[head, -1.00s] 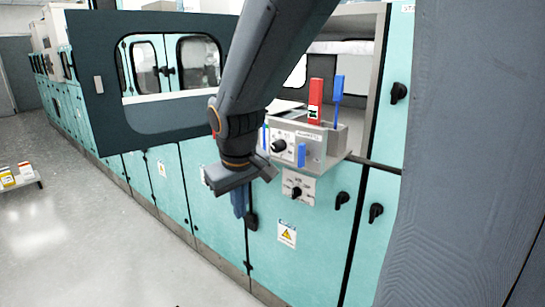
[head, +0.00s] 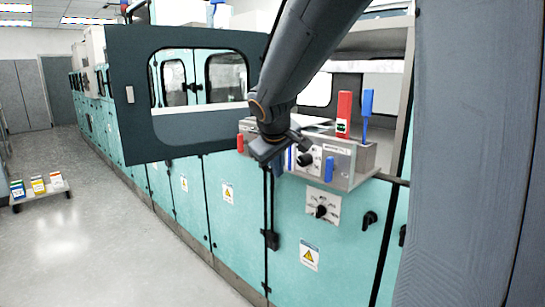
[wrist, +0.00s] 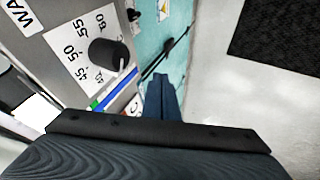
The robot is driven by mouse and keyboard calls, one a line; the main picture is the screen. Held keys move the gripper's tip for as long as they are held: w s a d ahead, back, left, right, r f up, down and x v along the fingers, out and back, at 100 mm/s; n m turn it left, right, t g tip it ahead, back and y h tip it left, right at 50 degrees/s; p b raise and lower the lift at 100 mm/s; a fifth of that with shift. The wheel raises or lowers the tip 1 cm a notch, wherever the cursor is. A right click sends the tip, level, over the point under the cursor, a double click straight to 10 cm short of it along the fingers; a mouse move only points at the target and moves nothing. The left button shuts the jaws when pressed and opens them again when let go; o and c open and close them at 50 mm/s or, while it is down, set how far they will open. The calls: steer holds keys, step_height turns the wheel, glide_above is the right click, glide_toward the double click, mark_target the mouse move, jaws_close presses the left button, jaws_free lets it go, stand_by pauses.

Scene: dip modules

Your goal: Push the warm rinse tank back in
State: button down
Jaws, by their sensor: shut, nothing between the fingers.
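The warm rinse tank is a steel box (head: 345,182) that sticks out of the opening in the teal machine, in the head view. Its front has a black dial, blue handles and a label. In the wrist view, the front panel (wrist: 62,22) shows a label beginning "WA" and a dial with temperature numbers. My gripper (head: 277,168) is shut and empty, in front of the tank's left part in the head view. Its dark blue fingers (wrist: 163,98) point down past the panel in the wrist view. I cannot tell whether they touch it. My arm hides part of the tank.
A red tag (head: 344,112) and a blue upright piece (head: 367,108) stand at the tank. A dark framed window door (head: 128,135) is to the left. Below is a lower dial plate (head: 322,206). The floor (head: 90,240) is clear, apart from a low cart (head: 42,192).

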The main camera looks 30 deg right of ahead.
mark_target(288, 163)
steer(key=shift+w+d+r+p, duration=0.1)
steer(key=shift+w+d+p, duration=0.15)
steer(key=shift+d, duration=0.35)
steer(key=shift+w+d+f+p, duration=0.15)
steer(key=shift+d+p, duration=0.1)
steer(key=shift+d, duration=0.4)
steer(key=shift+w+d+r+p, duration=0.15)
steer(key=shift+w+d+p, duration=0.1)
steer(key=shift+d, duration=0.35)
steer(key=shift+d, duration=0.1)
